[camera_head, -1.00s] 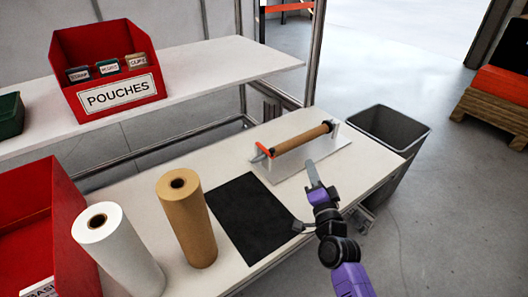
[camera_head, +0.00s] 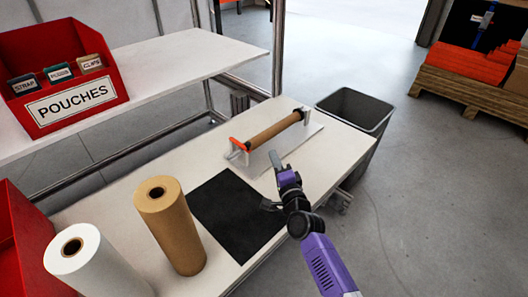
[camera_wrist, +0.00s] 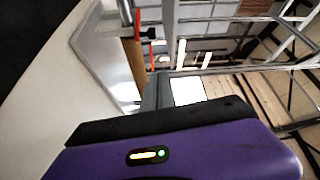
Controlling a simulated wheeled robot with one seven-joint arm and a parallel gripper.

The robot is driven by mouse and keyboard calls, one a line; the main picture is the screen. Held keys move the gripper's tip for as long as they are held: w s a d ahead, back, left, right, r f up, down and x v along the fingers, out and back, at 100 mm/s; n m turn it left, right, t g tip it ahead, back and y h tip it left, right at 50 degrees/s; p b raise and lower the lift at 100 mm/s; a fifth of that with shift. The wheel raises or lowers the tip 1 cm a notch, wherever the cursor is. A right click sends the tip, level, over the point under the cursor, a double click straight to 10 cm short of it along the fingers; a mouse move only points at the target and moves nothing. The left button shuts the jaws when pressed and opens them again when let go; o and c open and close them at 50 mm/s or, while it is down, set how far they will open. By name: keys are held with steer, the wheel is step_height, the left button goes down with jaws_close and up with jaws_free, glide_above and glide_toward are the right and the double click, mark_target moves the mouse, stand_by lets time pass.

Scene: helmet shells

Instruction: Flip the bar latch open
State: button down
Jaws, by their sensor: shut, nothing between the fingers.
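The roll holder has a grey base plate (camera_head: 302,137), upright end brackets and a bar with a brown paper roll (camera_head: 275,130). An orange-red bar latch (camera_head: 238,145) sits at the bar's near left end. In the wrist view the orange latch (camera_wrist: 149,34) and brown roll (camera_wrist: 134,62) show at upper left. My gripper (camera_head: 275,158) is shut and empty, to the right of the latch, near the front edge of the base plate. It looks apart from the latch. The latch's exact angle is too small to tell.
A black mat (camera_head: 236,214) lies on the white bench (camera_head: 130,200). A brown roll (camera_head: 170,225) and white roll (camera_head: 95,265) stand at left. A red POUCHES bin (camera_head: 65,75) sits on the shelf. A grey waste bin (camera_head: 352,115) stands beyond the bench's right end.

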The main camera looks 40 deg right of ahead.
steer(key=w, duration=0.8)
steer(key=shift+w, duration=0.4)
steer(key=shift+d, duration=0.1)
